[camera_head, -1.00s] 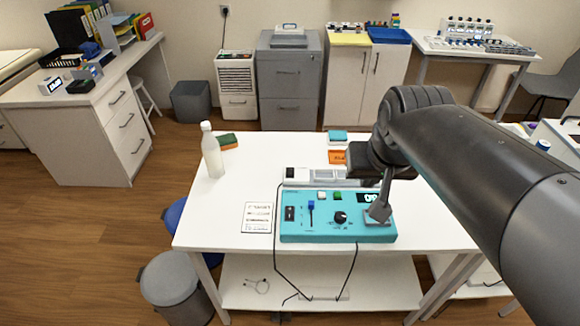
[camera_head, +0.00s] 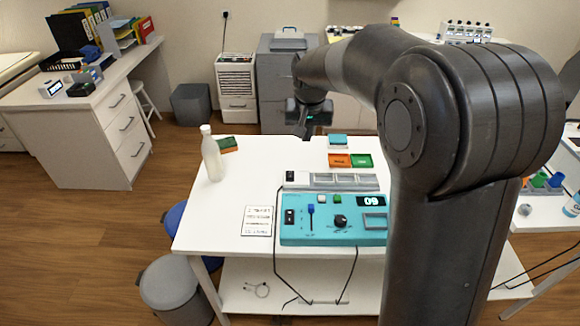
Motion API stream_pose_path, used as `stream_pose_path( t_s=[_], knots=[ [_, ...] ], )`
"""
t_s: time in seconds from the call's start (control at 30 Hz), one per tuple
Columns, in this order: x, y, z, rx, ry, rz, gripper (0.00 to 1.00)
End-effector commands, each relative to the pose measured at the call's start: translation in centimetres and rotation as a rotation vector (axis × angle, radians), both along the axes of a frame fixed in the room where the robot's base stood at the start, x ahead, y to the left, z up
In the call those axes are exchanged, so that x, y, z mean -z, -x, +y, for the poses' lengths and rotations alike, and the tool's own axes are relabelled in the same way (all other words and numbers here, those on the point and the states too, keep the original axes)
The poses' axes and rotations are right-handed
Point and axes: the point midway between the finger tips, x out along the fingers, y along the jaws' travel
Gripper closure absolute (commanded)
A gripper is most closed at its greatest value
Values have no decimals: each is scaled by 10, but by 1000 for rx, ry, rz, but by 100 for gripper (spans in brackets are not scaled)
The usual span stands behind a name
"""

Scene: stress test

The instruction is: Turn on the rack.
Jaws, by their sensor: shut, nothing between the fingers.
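A teal control box (camera_head: 330,233) sits at the front of the white table, with a black rocker switch (camera_head: 290,217), a blue slider (camera_head: 311,210), a white button (camera_head: 322,199), a green button (camera_head: 337,199), a black knob (camera_head: 341,221) and a display (camera_head: 371,202) with lit digits. Behind it lies a long grey-white rack-like unit (camera_head: 335,180) with slots and a small dark switch (camera_head: 290,176) at its left end. I cannot tell for certain which is the rack. My gripper (camera_head: 303,131) is shut and empty, held above the table's back part, apart from both.
A white bottle (camera_head: 212,158) and a sponge (camera_head: 228,144) stand at the table's back left. Orange (camera_head: 340,160) and green (camera_head: 362,160) trays lie at the back. A printed card (camera_head: 257,221) lies left of the teal box. My arm hides the table's right side.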

Motion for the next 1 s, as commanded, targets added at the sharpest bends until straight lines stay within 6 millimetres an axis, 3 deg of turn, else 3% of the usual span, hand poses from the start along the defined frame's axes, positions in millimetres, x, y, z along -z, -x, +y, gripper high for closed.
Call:
stream_pose_path(
  t_s=[0.2,0.37,0.87,1.0],
  knots=[
    [38,-38,29,-2,8,31,100],
    [55,-53,41,-1,10,41,100],
    [62,-58,45,0,12,45,100],
    [72,-60,45,0,12,47,100]
  ],
)
